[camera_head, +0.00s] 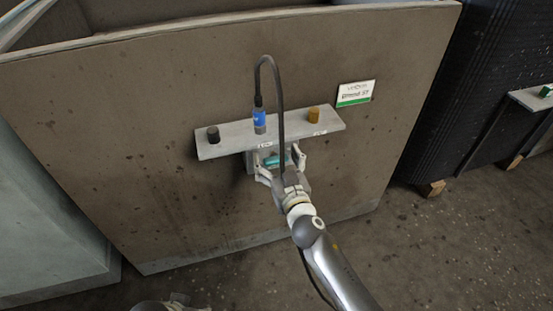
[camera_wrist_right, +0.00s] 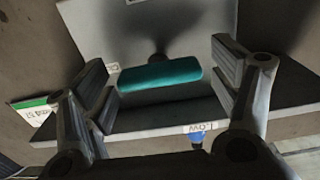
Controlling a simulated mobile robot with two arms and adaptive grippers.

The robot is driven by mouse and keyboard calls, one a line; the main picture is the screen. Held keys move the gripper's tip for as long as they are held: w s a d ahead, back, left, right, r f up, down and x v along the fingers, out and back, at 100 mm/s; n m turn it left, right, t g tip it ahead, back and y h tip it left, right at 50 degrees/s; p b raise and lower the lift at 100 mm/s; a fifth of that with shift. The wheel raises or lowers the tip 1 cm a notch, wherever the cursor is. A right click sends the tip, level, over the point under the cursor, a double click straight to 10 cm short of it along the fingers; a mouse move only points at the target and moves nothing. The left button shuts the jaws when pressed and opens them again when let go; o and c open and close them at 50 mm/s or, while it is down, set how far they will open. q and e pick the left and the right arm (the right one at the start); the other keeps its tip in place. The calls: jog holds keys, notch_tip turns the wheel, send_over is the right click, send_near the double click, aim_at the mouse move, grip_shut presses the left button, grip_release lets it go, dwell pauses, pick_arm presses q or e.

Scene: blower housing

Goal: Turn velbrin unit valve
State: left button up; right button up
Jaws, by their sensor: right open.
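The velbrin unit's valve has a teal bar-shaped handle (camera_wrist_right: 160,75) on a dark stem, below the grey shelf plate (camera_head: 228,137). In the head view, the teal handle (camera_head: 271,161) is partly hidden by my gripper. My right gripper (camera_head: 281,163) is open in front of the valve. In the right wrist view, the handle lies lengthwise across the gap between the two fingers, with space at both ends. Only a small part of what may be my left arm or gripper shows at the bottom edge of the head view.
The plate carries a black knob (camera_head: 213,134), a blue connector (camera_head: 259,121) with a looped black cable (camera_head: 280,85), and an orange knob (camera_head: 313,115). A white-green label (camera_head: 355,93) is on the brown housing (camera_head: 150,90). A black ribbed unit (camera_head: 440,100) stands right. Floor is clear at lower right.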

jog(key=c, duration=1)
jog(key=shift+c, duration=0.2)
